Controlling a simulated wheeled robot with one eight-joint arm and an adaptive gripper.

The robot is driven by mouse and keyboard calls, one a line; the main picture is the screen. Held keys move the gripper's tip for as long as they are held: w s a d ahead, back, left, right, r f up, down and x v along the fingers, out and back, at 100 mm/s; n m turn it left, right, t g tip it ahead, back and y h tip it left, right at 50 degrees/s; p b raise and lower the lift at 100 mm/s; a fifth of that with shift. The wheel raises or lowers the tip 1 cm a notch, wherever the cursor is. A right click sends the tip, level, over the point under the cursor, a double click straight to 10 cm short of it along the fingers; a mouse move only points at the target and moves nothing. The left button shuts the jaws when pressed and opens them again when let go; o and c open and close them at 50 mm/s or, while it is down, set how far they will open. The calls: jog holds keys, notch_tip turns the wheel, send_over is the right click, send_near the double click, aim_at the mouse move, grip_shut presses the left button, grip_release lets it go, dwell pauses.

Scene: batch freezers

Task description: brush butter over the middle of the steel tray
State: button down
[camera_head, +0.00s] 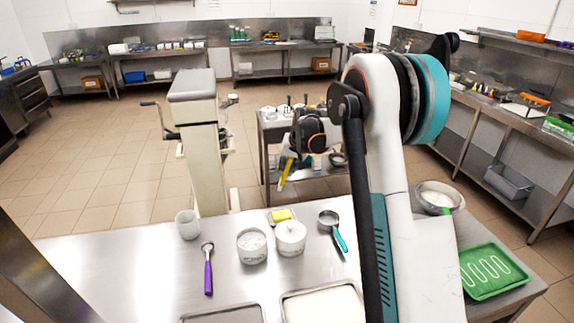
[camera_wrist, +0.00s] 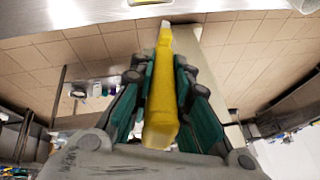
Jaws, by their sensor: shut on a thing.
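My gripper (camera_head: 296,157) is beyond the far edge of the steel table, above the floor, away from the trays. Its teal fingers are shut on a yellow brush (camera_head: 286,174), which points down in the head view. The wrist view shows the yellow brush (camera_wrist: 168,85) between the fingers, with a pale tip at the top. A bare grey steel tray (camera_head: 225,315) is cut off by the bottom edge of the head view. A yellow block that looks like butter (camera_head: 281,214) sits on a small dish at the table's far edge.
Beside the steel tray is a tray with a white filling (camera_head: 322,304). A green tray (camera_head: 484,271) lies right. The table's left part is clear.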

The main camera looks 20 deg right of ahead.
notch_tip(320, 180, down, 11)
jog(key=b, duration=0.4)
jog(key=shift+s, duration=0.35)
jog(key=shift+f+b, duration=0.7)
jog(key=shift+b, duration=0.05)
dwell(2.7)
jog(key=shift+r, duration=0.1)
notch_tip(320, 180, up, 7)
jog(key=p, duration=0.3)
dwell(0.6)
dwell(0.5)
